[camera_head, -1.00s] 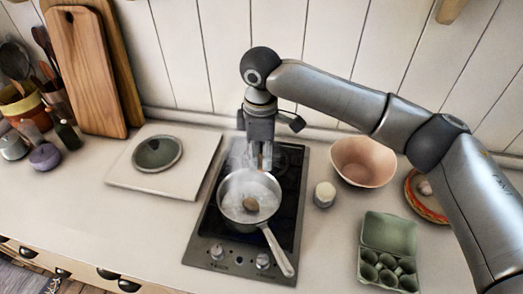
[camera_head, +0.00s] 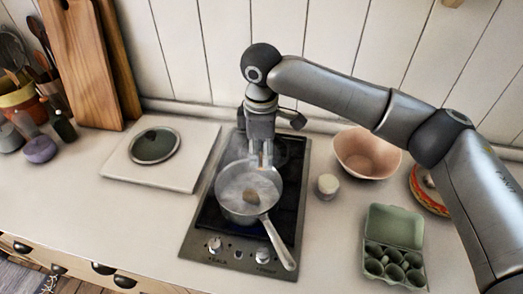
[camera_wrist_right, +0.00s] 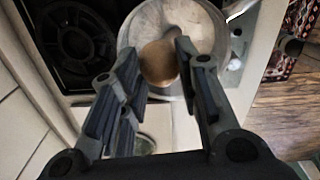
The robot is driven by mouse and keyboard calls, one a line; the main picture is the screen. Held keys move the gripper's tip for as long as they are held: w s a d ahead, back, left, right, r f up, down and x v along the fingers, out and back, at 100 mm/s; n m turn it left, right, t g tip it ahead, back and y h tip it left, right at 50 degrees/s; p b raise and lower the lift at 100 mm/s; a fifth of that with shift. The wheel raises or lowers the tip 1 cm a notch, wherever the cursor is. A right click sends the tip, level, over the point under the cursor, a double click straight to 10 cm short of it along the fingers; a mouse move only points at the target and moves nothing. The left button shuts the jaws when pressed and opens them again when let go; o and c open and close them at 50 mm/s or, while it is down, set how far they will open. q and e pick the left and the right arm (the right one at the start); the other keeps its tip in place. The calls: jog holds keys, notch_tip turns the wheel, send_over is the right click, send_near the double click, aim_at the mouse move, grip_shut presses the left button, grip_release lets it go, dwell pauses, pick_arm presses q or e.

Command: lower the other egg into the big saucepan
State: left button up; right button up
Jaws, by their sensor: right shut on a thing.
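The big saucepan (camera_head: 224,206), with steaming water in it, stands on the front of the hob, its handle toward the front right. A brown egg (camera_head: 250,195) lies in the water. My right gripper (camera_head: 262,162) points down at the pan's back part. In the wrist view, its fingers (camera_wrist_right: 162,65) are shut on a brown egg (camera_wrist_right: 159,62), with the saucepan (camera_wrist_right: 205,22) behind it. In the head view the held egg is hard to make out through the steam and fingertips. I cannot tell whether it touches the water. My left gripper is out of view.
A green egg carton (camera_head: 393,225) stands open at the right. A pink bowl (camera_head: 367,155) and a small pale pot (camera_head: 327,186) stand right of the hob (camera_head: 225,245). A lid (camera_head: 154,146) lies on a pale board (camera_head: 185,180) at the left.

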jog(key=shift+f, duration=0.1)
notch_tip(320, 180, down, 8)
jog(key=b, duration=0.1)
jog(key=shift+b, duration=0.4)
dwell(0.9)
jog(key=shift+f+b, duration=0.45)
jog(key=shift+f, duration=1.25)
dwell(1.1)
jog(key=o, duration=0.8)
jog(key=shift+c, duration=0.2)
jog(key=shift+r, duration=0.1)
